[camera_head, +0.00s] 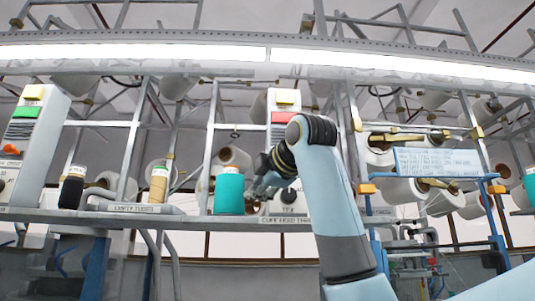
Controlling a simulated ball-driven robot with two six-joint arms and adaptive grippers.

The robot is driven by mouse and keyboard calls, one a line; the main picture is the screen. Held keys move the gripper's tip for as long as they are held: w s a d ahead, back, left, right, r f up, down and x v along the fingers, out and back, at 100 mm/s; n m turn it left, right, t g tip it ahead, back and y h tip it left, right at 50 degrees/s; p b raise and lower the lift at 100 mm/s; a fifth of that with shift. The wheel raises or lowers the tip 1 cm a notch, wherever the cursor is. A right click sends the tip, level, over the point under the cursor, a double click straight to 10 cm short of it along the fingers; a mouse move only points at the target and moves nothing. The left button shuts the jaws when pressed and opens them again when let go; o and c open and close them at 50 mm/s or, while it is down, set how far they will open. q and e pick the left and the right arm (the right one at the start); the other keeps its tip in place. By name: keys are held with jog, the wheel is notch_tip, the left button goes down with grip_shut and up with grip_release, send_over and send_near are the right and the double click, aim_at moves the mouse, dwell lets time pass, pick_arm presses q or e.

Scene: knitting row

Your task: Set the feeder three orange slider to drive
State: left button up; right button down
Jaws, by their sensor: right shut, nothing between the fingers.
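A white control box (268,150) stands on the shelf in the middle, with a yellow block (287,97) on top and a red part (283,117) below it. My right arm covers much of its front, and I see no orange slider on it. A dark round knob (288,196) shows low on its front. My right gripper (262,187) is shut and empty in front of this box, just right of a teal spool (229,191). I cannot tell whether it touches anything. My left gripper is out of view.
A black spool (72,187) and tan spool (158,184) stand on the shelf (190,217). A sign board (437,162) hangs at the right, with white cones around it.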

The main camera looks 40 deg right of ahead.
notch_tip(320, 180, up, 12)
jog(key=s+d+n+t, duration=0.1)
jog(key=s+n, duration=0.1)
jog(key=s, duration=0.1)
jog(key=shift+d+t+h, duration=0.3)
jog(key=shift+d+t, duration=0.05)
jog(key=shift+t, duration=0.05)
jog(key=shift+w+r, duration=0.1)
jog(key=shift+w, duration=0.1)
